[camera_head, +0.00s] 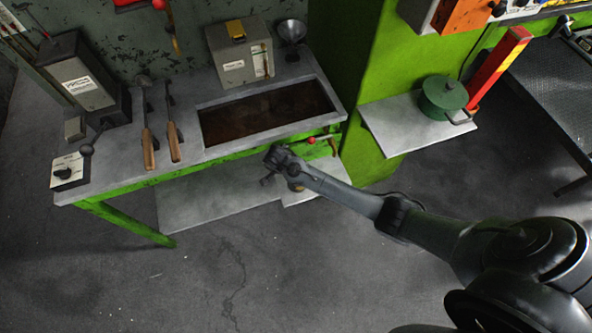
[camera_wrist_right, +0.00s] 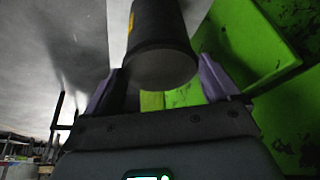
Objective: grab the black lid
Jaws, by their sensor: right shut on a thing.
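In the right wrist view, a dark cylinder (camera_wrist_right: 155,22) with a yellow mark ends in a wider black round part (camera_wrist_right: 160,66), which looks like the black lid. My right gripper (camera_wrist_right: 158,72) has its purple fingers on either side of this black part and is shut on it. In the head view, my right gripper (camera_head: 277,166) is at the front edge of the workbench, above the low shelf. The lid cannot be made out there. A small brownish thing (camera_head: 296,187) shows just under the gripper. My left gripper is not in view.
The workbench (camera_head: 108,178) holds a dark sunken basin (camera_head: 267,112), two wooden-handled tools (camera_head: 148,148), a grey box (camera_head: 238,52) and a funnel (camera_head: 291,33). A green pot (camera_head: 443,95) stands on the right shelf (camera_head: 392,128). The floor in front is clear.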

